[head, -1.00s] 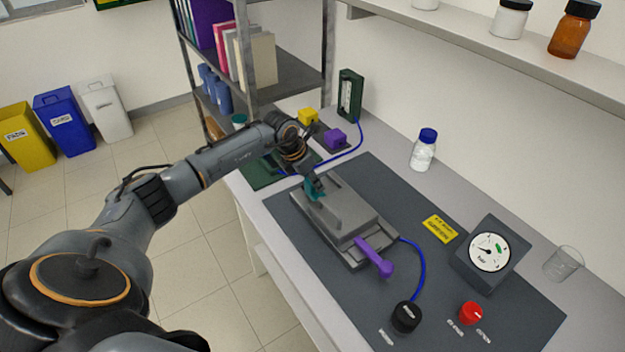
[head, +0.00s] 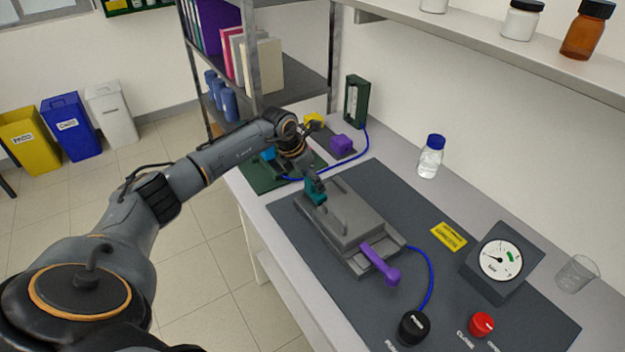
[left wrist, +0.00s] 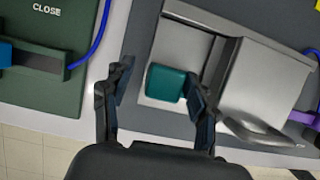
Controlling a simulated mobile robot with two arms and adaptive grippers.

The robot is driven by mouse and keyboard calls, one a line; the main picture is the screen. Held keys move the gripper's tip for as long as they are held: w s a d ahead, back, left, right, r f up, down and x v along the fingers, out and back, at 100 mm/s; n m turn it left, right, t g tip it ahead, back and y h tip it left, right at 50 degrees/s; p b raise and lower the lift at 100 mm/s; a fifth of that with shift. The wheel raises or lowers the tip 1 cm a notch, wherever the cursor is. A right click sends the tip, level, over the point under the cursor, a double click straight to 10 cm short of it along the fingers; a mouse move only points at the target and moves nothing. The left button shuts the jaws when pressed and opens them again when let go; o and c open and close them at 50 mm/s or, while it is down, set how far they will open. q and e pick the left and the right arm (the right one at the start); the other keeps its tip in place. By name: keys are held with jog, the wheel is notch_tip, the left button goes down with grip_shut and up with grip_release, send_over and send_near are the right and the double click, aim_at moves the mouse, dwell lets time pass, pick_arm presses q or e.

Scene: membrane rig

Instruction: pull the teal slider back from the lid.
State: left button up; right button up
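The teal slider (head: 316,191) sits at the far left end of the grey lid (head: 350,215) on the membrane rig. In the left wrist view the teal slider (left wrist: 165,82) shows as a rounded block between my fingertips. My left gripper (head: 315,183) is down at the slider, and its fingers hide part of it. In the left wrist view my left gripper (left wrist: 155,95) is open. Its right finger overlaps the slider's right edge; a clear gap lies between the slider and the left finger. I cannot tell whether the right finger touches. My right gripper is out of view.
A purple handle (head: 379,264) sticks out at the lid's near end. A blue tube runs to a black knob (head: 413,327). A red knob (head: 482,324) and a gauge (head: 499,259) stand to the right. A green panel (head: 262,176) lies beyond my gripper.

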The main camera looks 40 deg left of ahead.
pick_arm(q)
jog(key=v, duration=1.2)
dwell(0.4)
